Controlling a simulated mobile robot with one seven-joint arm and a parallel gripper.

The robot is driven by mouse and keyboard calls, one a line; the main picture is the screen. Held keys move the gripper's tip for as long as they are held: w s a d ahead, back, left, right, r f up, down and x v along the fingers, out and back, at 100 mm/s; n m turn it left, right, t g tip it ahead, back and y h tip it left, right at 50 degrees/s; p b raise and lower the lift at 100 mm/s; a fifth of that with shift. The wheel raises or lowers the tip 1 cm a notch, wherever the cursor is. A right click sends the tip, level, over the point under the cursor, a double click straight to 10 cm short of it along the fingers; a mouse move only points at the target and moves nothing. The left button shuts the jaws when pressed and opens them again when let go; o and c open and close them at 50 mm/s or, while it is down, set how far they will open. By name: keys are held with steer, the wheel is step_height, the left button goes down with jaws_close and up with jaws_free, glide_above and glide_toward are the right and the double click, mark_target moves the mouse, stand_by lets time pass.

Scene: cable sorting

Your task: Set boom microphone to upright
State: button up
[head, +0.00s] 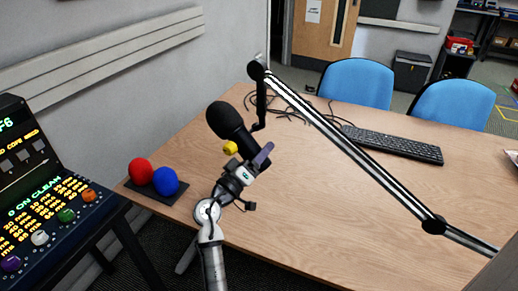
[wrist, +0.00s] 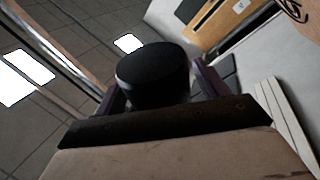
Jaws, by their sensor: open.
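The boom microphone (head: 228,121) has a black foam head and hangs from a black and silver jointed boom arm (head: 350,148). It is tilted, with its foam head towards the upper left and its body towards the lower right. My gripper (head: 252,160) is at the lower end of the microphone, below the foam head. In the wrist view, the dark round microphone end (wrist: 153,75) shows between the two purple fingers of my gripper (wrist: 158,90), which is open. Contact between the fingers and the microphone cannot be told.
A red ball (head: 141,171) and a blue ball (head: 165,181) sit on a dark pad at the desk's left edge. A keyboard (head: 393,145) and black cables (head: 290,104) lie towards the back. A control panel (head: 40,200) stands left. The desk's front middle (head: 320,220) is clear.

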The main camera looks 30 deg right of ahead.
steer(key=shift+d, duration=0.15)
steer(key=shift+c, duration=0.3)
steer(key=c, duration=1.3)
